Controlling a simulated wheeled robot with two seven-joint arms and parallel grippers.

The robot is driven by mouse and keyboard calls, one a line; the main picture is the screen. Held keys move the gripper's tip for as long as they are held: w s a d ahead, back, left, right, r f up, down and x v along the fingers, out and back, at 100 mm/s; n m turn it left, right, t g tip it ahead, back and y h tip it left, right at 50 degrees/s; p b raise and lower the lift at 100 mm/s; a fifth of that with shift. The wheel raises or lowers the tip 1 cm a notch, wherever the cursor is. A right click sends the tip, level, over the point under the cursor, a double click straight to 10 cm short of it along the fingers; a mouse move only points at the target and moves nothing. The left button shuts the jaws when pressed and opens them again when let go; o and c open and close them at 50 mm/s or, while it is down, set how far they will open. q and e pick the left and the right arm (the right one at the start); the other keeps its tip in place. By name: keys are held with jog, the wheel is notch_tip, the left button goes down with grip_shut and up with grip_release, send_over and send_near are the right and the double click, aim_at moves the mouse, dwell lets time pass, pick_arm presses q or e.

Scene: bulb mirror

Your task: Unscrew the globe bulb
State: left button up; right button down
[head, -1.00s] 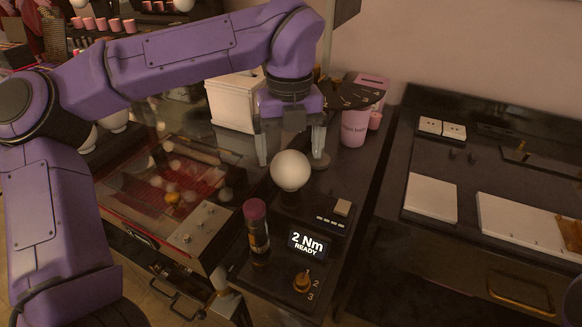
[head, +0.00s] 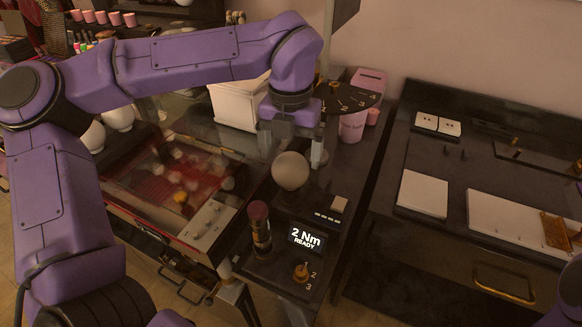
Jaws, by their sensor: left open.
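The round globe bulb (head: 290,171) stands on the dark bench and looks dull grey-white. Its base is mostly hidden. My left gripper (head: 292,147) hangs over and behind the bulb with its fingers spread, one to each side. From this angle I cannot tell whether the fingers touch the globe; it looks free of them. A small display (head: 306,238) in front of the bulb reads "2 Nm READY". My right gripper is out of view; only a purple part of mine shows at the lower right edge.
A dark cylinder with a pink top (head: 259,228) stands left of the display. A brass knob (head: 301,272) marked 1, 2, 3 is in front. Behind are a white bin (head: 238,104), a pink container (head: 352,126) and a dark dial plate (head: 346,97). A black counter (head: 440,232) lies right.

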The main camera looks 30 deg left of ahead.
pick_arm(q)
jog(key=shift+m, duration=0.4)
jog(key=m+p, duration=0.2)
jog(key=p, duration=0.1)
jog(key=shift+r+m+p, duration=0.2)
jog(key=shift+m+p, duration=0.1)
jog(key=shift+f+m+p, duration=0.15)
jog(key=shift+m+p, duration=0.85)
jog(key=m+p, duration=0.2)
jog(key=p, duration=0.1)
jog(key=shift+m+p, duration=1)
jog(key=shift+p, duration=0.25)
jog(key=shift+f, duration=0.15)
